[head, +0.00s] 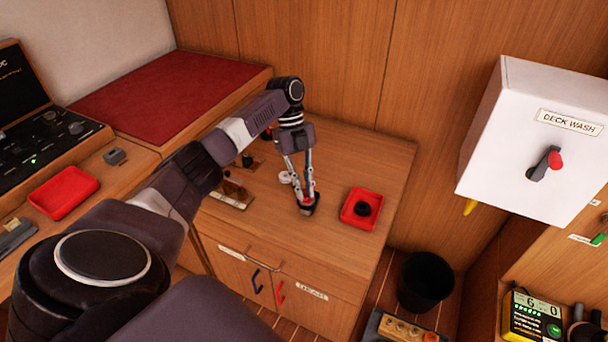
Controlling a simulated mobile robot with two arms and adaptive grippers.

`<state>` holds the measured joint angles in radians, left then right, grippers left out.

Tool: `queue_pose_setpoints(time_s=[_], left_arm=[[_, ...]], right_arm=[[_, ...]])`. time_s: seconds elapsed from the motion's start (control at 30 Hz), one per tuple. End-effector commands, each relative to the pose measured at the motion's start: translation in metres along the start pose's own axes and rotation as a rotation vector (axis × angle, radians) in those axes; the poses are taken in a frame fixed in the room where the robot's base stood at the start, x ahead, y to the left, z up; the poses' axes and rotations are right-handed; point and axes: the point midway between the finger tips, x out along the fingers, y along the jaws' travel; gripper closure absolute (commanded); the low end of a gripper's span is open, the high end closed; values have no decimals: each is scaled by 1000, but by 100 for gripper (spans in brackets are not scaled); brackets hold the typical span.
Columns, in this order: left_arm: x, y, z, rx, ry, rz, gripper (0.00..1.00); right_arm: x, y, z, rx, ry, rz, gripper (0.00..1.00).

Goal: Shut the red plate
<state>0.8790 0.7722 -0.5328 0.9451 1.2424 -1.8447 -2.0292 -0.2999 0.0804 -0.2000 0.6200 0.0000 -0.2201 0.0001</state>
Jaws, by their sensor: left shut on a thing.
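My left gripper (307,193) reaches down to the wooden counter (337,150) with its fingers close together on a small dark thing with a bit of red (309,209). The fingers partly hide this thing, and I cannot tell whether it touches the counter. A red square dish (349,217) lies just right of the gripper, apart from it, with a round black thing (363,208) in it. Another red dish (63,193) lies on the left desk. Which one is the red plate is not clear. My right gripper is not in view.
A black bin (425,282) stands on the floor at right. A white "DECK WASH" box (520,150) with a red-tipped lever (546,163) hangs on the wall.

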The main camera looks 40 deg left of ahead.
Motion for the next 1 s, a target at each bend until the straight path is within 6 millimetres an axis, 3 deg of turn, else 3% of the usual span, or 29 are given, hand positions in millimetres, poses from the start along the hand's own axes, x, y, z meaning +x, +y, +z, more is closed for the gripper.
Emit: queue_pose_setpoints(time_s=[0.2,0.57,0.67,1.0], left_arm=[[0,0,0,0,0,1,70],[-6,0,0,0,-1,-1,70],[-20,-1,1,0,-2,-3,70],[-94,-1,0,-1,0,-5,70]], right_arm=[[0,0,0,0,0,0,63],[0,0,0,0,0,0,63],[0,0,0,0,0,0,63],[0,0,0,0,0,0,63]])
